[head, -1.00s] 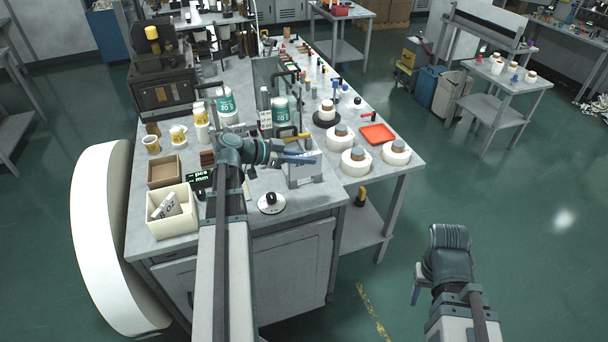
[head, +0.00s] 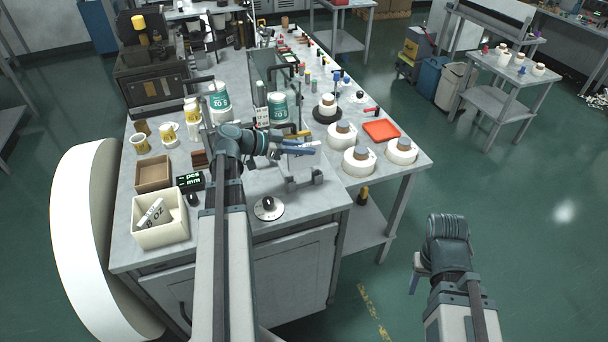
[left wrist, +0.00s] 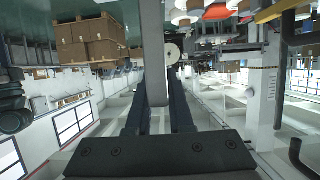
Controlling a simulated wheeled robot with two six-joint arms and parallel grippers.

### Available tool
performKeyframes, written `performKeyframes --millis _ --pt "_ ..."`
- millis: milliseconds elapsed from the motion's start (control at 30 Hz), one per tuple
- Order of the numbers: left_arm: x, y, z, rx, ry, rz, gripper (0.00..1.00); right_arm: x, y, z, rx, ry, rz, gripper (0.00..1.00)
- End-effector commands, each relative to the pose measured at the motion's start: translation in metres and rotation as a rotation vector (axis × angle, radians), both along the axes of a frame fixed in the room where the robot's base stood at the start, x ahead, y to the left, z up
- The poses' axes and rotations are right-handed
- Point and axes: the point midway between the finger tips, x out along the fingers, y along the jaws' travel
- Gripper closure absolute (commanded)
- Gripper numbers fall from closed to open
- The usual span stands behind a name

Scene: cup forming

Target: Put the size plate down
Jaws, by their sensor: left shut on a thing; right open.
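My left gripper (head: 290,146) is shut on a pale size plate (head: 302,147), above the workbench. The plate looks thin and nearly edge-on, so no lettering can be read. In the left wrist view the plate (left wrist: 153,50) is a grey upright strip between the fingers. A grey stand with two uprights (head: 303,180) is just below and in front of the gripper, with no plate in it. Another plate marked "8 oz" (head: 152,213) leans in a cream bin (head: 163,235) at the front left. My right gripper (head: 416,277) is open and empty over the floor.
A round white base with a black knob (head: 268,208) is near the front edge. A brown box (head: 153,172) and a dark display (head: 190,182) are left of my arm. White rolls (head: 359,161) and an orange tray (head: 381,131) are at the right.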

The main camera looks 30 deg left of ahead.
Motion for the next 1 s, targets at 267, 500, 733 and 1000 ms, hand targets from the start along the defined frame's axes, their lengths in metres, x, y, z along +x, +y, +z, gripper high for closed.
performKeyframes --millis 267,500,733,1000 --pt "0.0 0.0 -0.037 -0.001 -0.001 0.0 1.0 0.0 0.0 -0.037 0.0 0.0 0.0 0.5" --pt "0.0 0.0 -0.043 0.0 0.0 0.0 1.0 0.0 0.0 -0.043 0.0 0.0 0.0 0.5" --pt "0.0 0.0 -0.071 0.0 0.0 0.0 1.0 0.0 0.0 -0.071 0.0 0.0 0.0 0.5" --pt "0.0 0.0 -0.072 0.0 0.0 0.0 1.0 0.0 0.0 -0.072 0.0 0.0 0.0 0.5"
